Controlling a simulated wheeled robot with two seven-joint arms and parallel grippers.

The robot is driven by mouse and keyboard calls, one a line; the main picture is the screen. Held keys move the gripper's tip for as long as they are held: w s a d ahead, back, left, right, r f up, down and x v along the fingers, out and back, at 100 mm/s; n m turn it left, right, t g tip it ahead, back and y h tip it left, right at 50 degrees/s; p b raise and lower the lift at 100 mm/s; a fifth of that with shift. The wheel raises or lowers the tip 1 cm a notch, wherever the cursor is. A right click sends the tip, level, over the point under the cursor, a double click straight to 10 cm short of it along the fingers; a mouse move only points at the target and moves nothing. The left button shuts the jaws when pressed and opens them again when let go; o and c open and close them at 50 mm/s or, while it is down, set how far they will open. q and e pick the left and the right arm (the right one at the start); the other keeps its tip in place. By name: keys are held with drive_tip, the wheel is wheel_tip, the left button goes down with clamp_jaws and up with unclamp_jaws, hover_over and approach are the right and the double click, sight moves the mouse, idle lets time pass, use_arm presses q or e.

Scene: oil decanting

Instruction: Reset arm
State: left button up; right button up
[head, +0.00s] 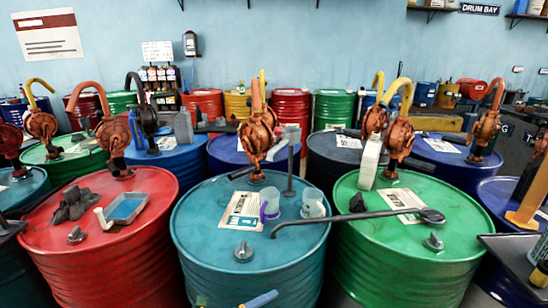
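Neither of my grippers shows in the head view, and I cannot make out any part of my arms. A teal drum (205,222) stands front and centre. On its top are a paper label (241,210), a purple-and-white cup (270,205), a pale grey cup (313,203) and a metal bung (243,252). A rusty orange hand pump (257,137) rises at its back edge. A long dark bar (350,218) reaches from the teal drum across to the green drum, with a rounded end on the green drum.
A red drum (150,190) at left carries a blue tray (126,207) and dark rags (75,204). A green drum (440,262) at right carries a white bottle (369,163) and a label. More drums and tall pumps crowd behind. A dark tray (515,262) sits at lower right.

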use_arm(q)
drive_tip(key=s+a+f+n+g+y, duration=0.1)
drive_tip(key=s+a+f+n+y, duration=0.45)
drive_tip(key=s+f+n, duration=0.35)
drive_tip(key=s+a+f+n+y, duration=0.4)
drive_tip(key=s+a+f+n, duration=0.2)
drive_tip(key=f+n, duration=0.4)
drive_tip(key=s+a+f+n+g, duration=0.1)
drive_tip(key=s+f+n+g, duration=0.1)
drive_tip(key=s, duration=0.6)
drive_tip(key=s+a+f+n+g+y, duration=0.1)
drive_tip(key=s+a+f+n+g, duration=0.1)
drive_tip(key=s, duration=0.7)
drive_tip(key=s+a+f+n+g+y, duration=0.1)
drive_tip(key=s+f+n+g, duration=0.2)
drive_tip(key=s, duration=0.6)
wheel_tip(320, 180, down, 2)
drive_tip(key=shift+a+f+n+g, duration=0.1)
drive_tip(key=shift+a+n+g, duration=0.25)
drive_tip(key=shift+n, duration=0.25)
